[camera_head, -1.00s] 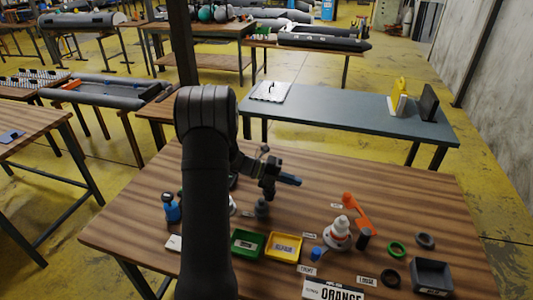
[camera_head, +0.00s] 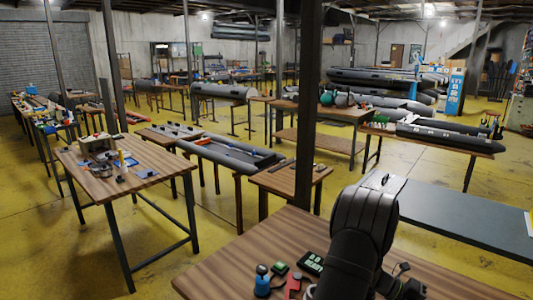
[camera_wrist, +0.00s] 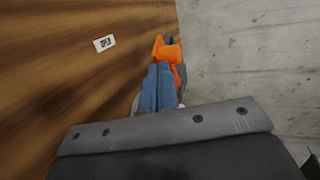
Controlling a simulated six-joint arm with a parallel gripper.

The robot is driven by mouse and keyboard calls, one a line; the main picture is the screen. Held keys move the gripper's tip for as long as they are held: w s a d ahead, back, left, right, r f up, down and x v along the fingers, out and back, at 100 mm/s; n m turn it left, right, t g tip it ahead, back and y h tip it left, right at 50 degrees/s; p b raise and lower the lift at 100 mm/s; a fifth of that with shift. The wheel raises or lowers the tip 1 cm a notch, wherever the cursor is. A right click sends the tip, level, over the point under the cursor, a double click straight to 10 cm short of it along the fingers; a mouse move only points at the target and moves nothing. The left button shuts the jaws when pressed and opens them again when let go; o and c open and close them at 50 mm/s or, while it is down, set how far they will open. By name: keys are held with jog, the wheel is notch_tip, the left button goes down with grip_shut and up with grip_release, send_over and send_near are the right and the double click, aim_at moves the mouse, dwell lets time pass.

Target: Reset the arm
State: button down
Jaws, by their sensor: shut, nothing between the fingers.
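My gripper (camera_wrist: 159,72) shows in the wrist view as two blue fingers side by side, shut and empty. They point at the table and overlap an orange object (camera_wrist: 168,52) lying beyond the tips; I cannot tell whether they touch it. A small white tag (camera_wrist: 104,43) lies on the wooden table (camera_wrist: 60,85) to the left. In the head view, my arm (camera_head: 360,230) stands over the near workbench (camera_head: 225,262). Part of my wrist shows at the bottom edge, with the fingers cut off or hidden.
A post (camera_head: 307,110) rises behind the bench. A grey-blue table (camera_head: 455,222) is to the right. Another workbench (camera_head: 150,188) stands left.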

jog(key=shift+s+d, duration=1.1)
jog(key=shift+d, duration=0.1)
jog(key=shift+w+a+f, duration=0.1)
